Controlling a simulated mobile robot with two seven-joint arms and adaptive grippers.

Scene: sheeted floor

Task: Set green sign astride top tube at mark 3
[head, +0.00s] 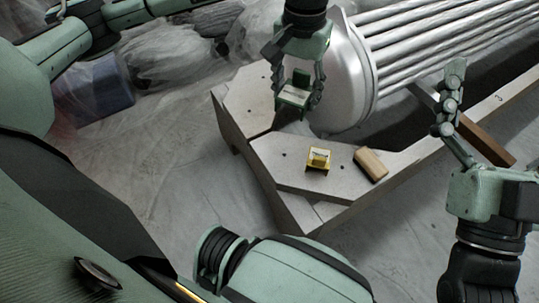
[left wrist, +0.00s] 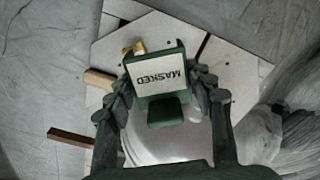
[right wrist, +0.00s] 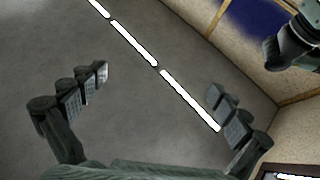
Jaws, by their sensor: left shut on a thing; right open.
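The green sign (head: 293,94), with a white face, is held in my left gripper (head: 296,98), in front of the rounded metal end of the tube bundle. In the left wrist view the sign (left wrist: 160,75) sits between both fingers, its face reading "MASKED" upside down. The silvery tubes (head: 440,40) run from the end plate (head: 350,75) to the upper right. The sign is apart from the top tube. A small mark resembling a 3 (head: 499,98) shows on the wooden frame. My right gripper (right wrist: 160,95) is open and empty, facing the ceiling lights.
A yellow sign-like piece (head: 318,158) and a wooden block (head: 370,164) lie on the frame's near corner board (head: 285,155). A brown wooden bar (head: 486,140) lies across the frame at right. Plastic-sheeted bundles (head: 175,60) stand at upper left. Sheeted floor is clear at left.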

